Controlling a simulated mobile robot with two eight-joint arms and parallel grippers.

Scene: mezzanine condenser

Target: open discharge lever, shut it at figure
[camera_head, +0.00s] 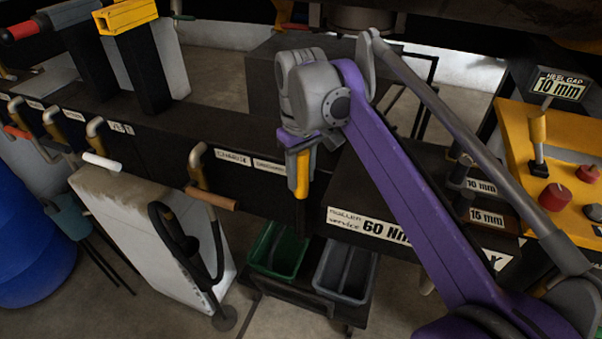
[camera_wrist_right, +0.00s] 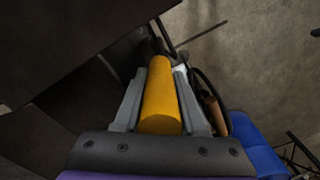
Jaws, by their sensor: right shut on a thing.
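My right gripper (camera_head: 302,170) points down in front of the dark bench front and is shut on a yellow cylindrical handle (camera_head: 302,178). In the right wrist view the yellow handle (camera_wrist_right: 161,92) lies lengthwise between the two grey fingers. The handle hangs beside two small white labels, CHARGE (camera_head: 233,158) and a second one (camera_head: 270,166) too small to read surely. I cannot tell from the label whether it is the discharge lever. A sign reading 10 mm (camera_head: 562,87) stands at the upper right. My left gripper is not in view.
A brown-handled lever (camera_head: 210,198) is left of my gripper, with a black hose (camera_head: 178,245) below it. A green bin (camera_head: 278,250) and a grey bin (camera_head: 345,272) stand underneath. A yellow panel (camera_head: 560,150) with red knobs is at right. A blue drum (camera_head: 30,240) is at left.

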